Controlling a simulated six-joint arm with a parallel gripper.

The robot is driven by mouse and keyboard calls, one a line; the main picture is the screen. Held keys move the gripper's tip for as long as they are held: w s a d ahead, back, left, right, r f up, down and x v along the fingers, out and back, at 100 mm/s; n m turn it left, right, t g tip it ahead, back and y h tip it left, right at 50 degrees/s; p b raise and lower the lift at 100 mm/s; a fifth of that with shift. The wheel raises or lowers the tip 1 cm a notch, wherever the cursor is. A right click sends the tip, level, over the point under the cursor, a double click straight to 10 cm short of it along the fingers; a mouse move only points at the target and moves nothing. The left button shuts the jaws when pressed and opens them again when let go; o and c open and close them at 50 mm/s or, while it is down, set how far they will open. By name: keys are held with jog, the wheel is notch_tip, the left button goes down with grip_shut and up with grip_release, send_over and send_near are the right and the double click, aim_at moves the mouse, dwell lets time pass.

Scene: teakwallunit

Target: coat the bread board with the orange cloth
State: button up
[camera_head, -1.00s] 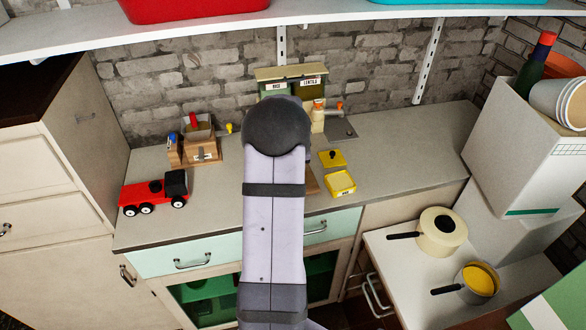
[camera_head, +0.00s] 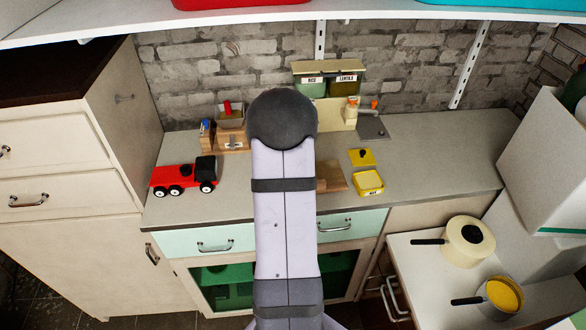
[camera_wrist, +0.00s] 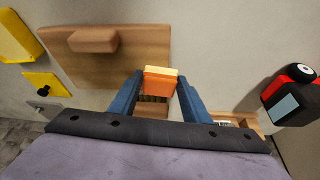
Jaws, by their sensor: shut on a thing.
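The bread board (camera_wrist: 125,62) is a flat brown wooden board on the grey counter, at the upper left of the wrist view. A lighter wooden block (camera_wrist: 92,40) is on it. In the head view the board's right part (camera_head: 331,178) shows beside my arm; the rest is hidden. My gripper (camera_wrist: 159,90) has its two blue fingers shut on an orange, block-like thing with a paler top, which I take for the orange cloth (camera_wrist: 160,83). It is close to the board's edge in the wrist view; I cannot tell whether they touch. My arm hides the gripper in the head view.
A yellow tub (camera_head: 369,182) and its yellow lid (camera_head: 361,157) lie right of the board. A red toy truck (camera_head: 184,177) stands at the left, with a wooden box (camera_head: 230,138) behind it. Canisters (camera_head: 328,85) stand at the back wall. The counter's right side is clear.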

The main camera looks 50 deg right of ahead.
jog(key=shift+w+a+f+b, duration=0.1)
jog(key=shift+w+a+b, duration=0.2)
jog(key=shift+w+a, duration=0.65)
jog(key=shift+w+d+p, duration=0.3)
jog(key=shift+w+d, duration=0.4)
jog(key=shift+w, duration=0.05)
jog(key=shift+s+d+p, duration=0.4)
jog(key=shift+s+d, duration=2.45)
jog(key=shift+d, duration=0.15)
jog(key=shift+s+d+b, duration=0.45)
jog(key=shift+s+d, duration=3.4)
jog(key=shift+d, duration=0.25)
notch_tip(320, 180, up, 8)
jog(key=p, duration=0.5)
